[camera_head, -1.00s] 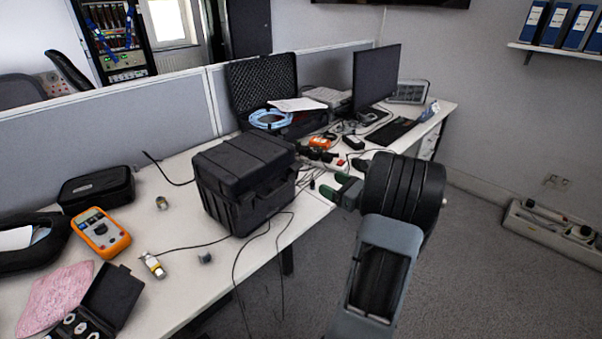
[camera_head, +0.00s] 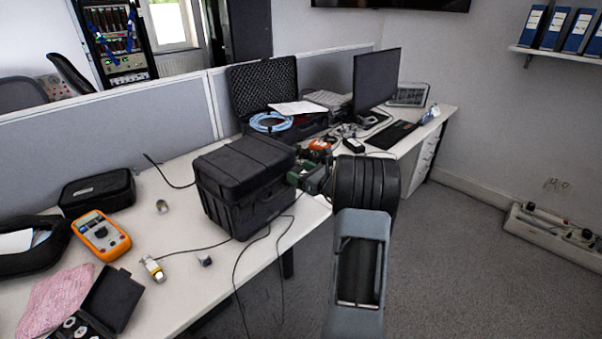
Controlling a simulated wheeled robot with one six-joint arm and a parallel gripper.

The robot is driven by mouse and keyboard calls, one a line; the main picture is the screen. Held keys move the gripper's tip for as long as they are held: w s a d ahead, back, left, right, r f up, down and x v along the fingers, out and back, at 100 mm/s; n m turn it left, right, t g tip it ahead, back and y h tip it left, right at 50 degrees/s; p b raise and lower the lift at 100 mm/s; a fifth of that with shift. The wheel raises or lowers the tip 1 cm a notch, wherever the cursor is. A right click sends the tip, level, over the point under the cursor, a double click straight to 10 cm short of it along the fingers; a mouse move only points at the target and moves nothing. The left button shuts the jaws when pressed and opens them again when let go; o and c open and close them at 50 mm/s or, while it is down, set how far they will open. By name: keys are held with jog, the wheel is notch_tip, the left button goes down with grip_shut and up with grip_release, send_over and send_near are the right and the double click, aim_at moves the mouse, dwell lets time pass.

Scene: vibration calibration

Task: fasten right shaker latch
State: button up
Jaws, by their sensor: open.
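The black shaker case (camera_head: 240,163) stands on the white desk, its lid down on its body. The front face, with its latches, is dark, and I cannot tell whether the right latch is fastened. My gripper (camera_head: 299,175), with green parts, is open just right of the case's right end, near lid-seam height. My dark wrist stands behind it and hides some of the desk. I cannot tell whether the fingers touch the case.
Thin black cables (camera_head: 238,270) hang over the desk's front edge below the case. An orange multimeter (camera_head: 101,236), a small sensor (camera_head: 153,268) and a black pouch (camera_head: 97,193) lie to the left. An open foam-lined case (camera_head: 263,88) and a monitor (camera_head: 376,78) stand behind.

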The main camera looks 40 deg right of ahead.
jog(key=shift+c, duration=0.2)
jog(key=c, duration=0.9)
jog(key=shift+r+g+p, duration=0.3)
jog(key=shift+r+p, duration=0.1)
jog(key=shift+p, duration=0.45)
jog(key=shift+w+r+g+p, duration=0.2)
jog(key=shift+g+p, duration=0.2)
jog(key=shift+p, duration=0.45)
jog(key=shift+w+a+g+p, duration=0.1)
jog(key=shift+g+p, duration=0.5)
jog(key=shift+p, duration=0.3)
jog(key=shift+f+g+h, duration=0.2)
jog(key=shift+g+h, duration=0.1)
